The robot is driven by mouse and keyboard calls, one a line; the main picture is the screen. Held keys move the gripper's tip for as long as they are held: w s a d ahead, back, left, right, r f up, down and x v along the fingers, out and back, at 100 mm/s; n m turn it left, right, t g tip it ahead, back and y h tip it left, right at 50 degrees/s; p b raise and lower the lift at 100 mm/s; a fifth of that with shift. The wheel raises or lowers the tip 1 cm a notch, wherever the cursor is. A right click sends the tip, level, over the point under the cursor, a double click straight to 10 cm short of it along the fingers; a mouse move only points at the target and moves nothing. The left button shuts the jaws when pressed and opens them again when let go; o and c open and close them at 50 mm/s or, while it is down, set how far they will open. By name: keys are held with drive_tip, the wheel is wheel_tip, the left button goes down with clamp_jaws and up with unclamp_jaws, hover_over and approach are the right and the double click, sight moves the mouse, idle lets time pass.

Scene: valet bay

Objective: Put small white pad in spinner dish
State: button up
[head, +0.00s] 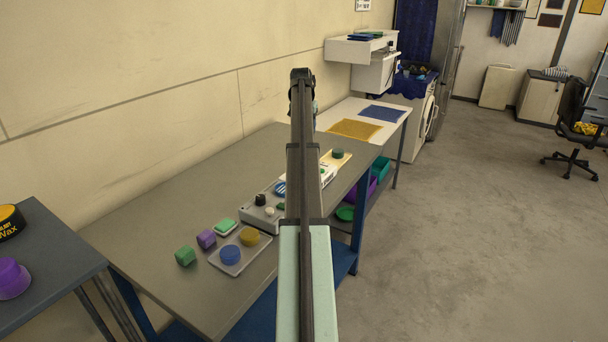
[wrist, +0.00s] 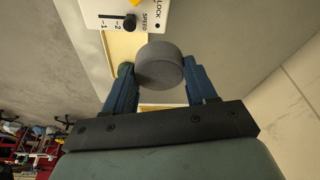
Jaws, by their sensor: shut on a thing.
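In the wrist view my gripper (wrist: 162,82) has its two blue fingers shut on a small round pad (wrist: 160,66), which looks grey in this light. The pad sits between the fingertips, over a pale tray or plate. No plainly white pad shows apart from it. In the head view my arm hides the gripper and the held pad. I cannot pick out the spinner dish for certain; a white device with a SPEED slider (wrist: 128,22) shows at the top of the wrist view, and a striped blue disc (head: 280,189) lies beside my arm in the head view.
A clear tray (head: 240,262) on the grey bench holds a blue pad (head: 230,255) and a yellow pad (head: 249,237). Green (head: 186,256) and purple (head: 206,239) blocks stand left of it. A dark green piece (head: 338,153) sits beyond my arm. The bench's rear left is bare.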

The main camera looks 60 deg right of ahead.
drive_tip(key=s+a+m, duration=0.2)
drive_tip(key=s+a, duration=0.3)
drive_tip(key=a, duration=0.7)
drive_tip(key=shift+s+a+f+x, duration=0.1)
drive_tip(key=shift+s+a+x, duration=0.2)
drive_tip(key=shift+x, duration=1.35)
drive_tip(key=shift+s+a+f+x, duration=0.1)
drive_tip(key=shift+a+x, duration=0.25)
drive_tip(key=shift+x, duration=1.3)
drive_tip(key=shift+s+a+f+x, duration=0.1)
drive_tip(key=shift+s+a+x, duration=0.2)
drive_tip(key=shift+x, duration=1.35)
drive_tip(key=shift+w+f, duration=0.1)
drive_tip(key=shift+f, duration=0.05)
drive_tip(key=o, duration=1)
drive_tip(key=v, duration=1.2)
drive_tip(key=shift+w+a, duration=0.1)
drive_tip(key=shift+w, duration=0.2)
